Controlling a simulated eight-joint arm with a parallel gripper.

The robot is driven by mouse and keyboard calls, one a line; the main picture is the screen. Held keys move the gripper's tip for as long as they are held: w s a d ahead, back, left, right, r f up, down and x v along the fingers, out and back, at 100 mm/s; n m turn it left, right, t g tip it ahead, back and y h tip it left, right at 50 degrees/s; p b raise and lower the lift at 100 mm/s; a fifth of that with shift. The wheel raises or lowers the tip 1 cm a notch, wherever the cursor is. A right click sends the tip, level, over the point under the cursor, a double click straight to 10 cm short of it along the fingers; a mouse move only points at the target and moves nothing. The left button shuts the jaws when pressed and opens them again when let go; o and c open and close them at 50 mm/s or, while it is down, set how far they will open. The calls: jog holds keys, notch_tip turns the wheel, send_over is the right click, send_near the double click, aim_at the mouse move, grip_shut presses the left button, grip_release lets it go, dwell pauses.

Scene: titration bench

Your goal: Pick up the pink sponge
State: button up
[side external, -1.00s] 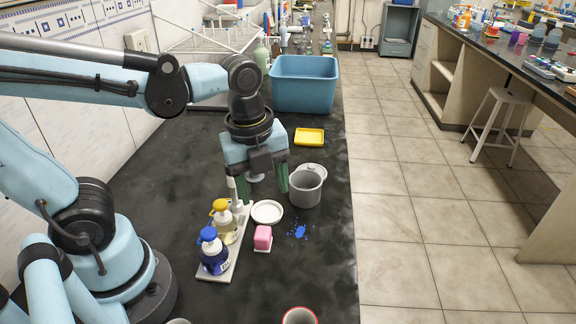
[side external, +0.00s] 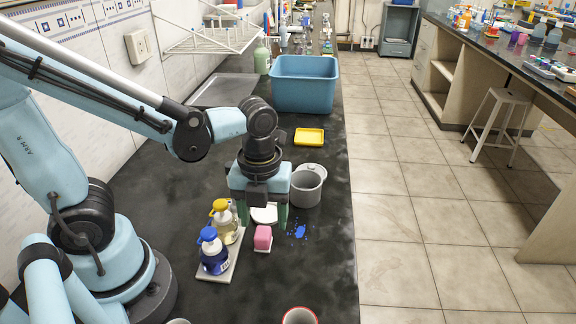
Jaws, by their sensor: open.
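The pink sponge (side external: 263,236) stands upright on the dark bench, on a small pale base, just right of the tray of pump bottles. My gripper (side external: 264,224) points down with its green fingers apart, one at each side of a white dish. In the picture it is just above and behind the sponge. Nothing is between the fingers that I can see held. The exact height of the fingertips over the bench is hard to tell.
A blue-bottomed pump bottle (side external: 213,252) and a yellow-topped one (side external: 222,222) stand close left. The white dish (side external: 264,214) is partly hidden behind my gripper. A grey pot (side external: 307,188) and blue crumbs (side external: 299,232) lie right. The bench in front is mostly clear.

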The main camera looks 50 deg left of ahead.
aim_at(262, 232)
jog(key=shift+a+f, duration=0.2)
jog(key=shift+f, duration=0.6)
jog(key=shift+a+f, duration=0.2)
jog(key=shift+f, duration=1.85)
jog(key=shift+c, duration=0.3)
jog(key=c, duration=1)
jog(key=shift+r, duration=0.2)
jog(key=shift+c, duration=0.2)
jog(key=shift+r, duration=0.5)
jog(key=r, duration=0.3)
jog(key=shift+s+d, duration=0.2)
jog(key=s+d+r, duration=0.6)
jog(key=s+d, duration=0.1)
jog(key=d, duration=0.1)
jog(key=shift+d+r, duration=0.25)
jog(key=shift+r, duration=0.05)
